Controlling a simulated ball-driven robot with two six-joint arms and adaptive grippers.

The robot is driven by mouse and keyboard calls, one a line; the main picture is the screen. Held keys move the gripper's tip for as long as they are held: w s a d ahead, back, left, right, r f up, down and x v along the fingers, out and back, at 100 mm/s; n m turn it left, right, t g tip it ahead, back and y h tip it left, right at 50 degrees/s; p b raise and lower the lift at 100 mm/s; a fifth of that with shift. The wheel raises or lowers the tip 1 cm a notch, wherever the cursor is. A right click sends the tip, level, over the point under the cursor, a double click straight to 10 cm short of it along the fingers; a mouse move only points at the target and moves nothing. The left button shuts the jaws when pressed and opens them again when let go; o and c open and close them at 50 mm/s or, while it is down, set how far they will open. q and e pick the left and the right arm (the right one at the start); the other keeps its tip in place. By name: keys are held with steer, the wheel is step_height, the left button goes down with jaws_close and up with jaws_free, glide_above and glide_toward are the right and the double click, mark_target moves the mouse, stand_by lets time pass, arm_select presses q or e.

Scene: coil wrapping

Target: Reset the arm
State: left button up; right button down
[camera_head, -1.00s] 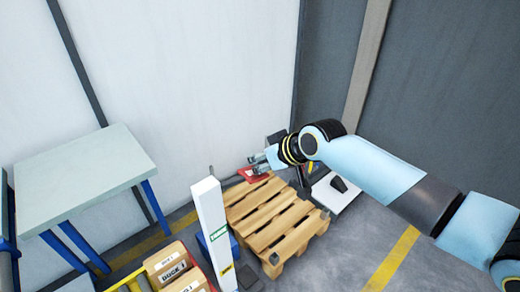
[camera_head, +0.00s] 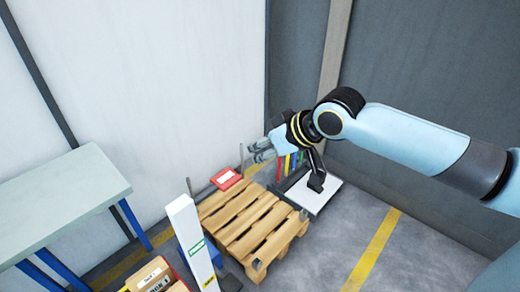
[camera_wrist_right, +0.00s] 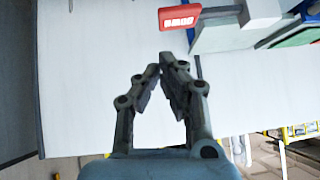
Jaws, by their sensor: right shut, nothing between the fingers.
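My right arm comes in from the right in the head view, light blue with dark joints. Its gripper (camera_head: 254,153) points left, above the far side of the wooden pallet (camera_head: 240,232) in the picture. The fingers hold nothing. In the right wrist view the two dark fingers (camera_wrist_right: 160,66) lean together, their tips nearly touching, against a pale surface. My left gripper is in neither view.
A red object (camera_head: 226,179) shows behind the pallet. A white post (camera_head: 191,240) stands at its left, with cardboard boxes (camera_head: 152,277) in front. A grey table (camera_head: 60,200) is at left. A white platform (camera_head: 323,193) is beyond the pallet. Grey floor is free at right.

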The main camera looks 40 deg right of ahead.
stand_by(0.5)
steer(key=s+f+m+g+h+b, duration=0.15)
steer(key=s+f+b, duration=0.3)
steer(key=f, duration=0.85)
steer(key=s+f+g+b, duration=0.2)
steer(key=s+f+b, duration=0.3)
steer(key=f, duration=0.8)
steer(key=s+f+m+g+h+b, duration=0.1)
steer(key=s+f+b, duration=0.35)
steer(key=f, duration=0.85)
steer(key=s+a+f+n+g+b, duration=0.1)
steer(key=s+a+f, duration=0.1)
steer(key=s+f, duration=0.6)
steer(key=s+a+f+n+g+b, duration=0.1)
steer(key=s+f, duration=0.8)
steer(key=s, duration=0.9)
steer(key=shift+s+a+f+g+b, duration=0.25)
steer(key=shift+a+g+b, duration=0.1)
steer(key=shift+g, duration=0.4)
steer(key=shift+n, duration=0.25)
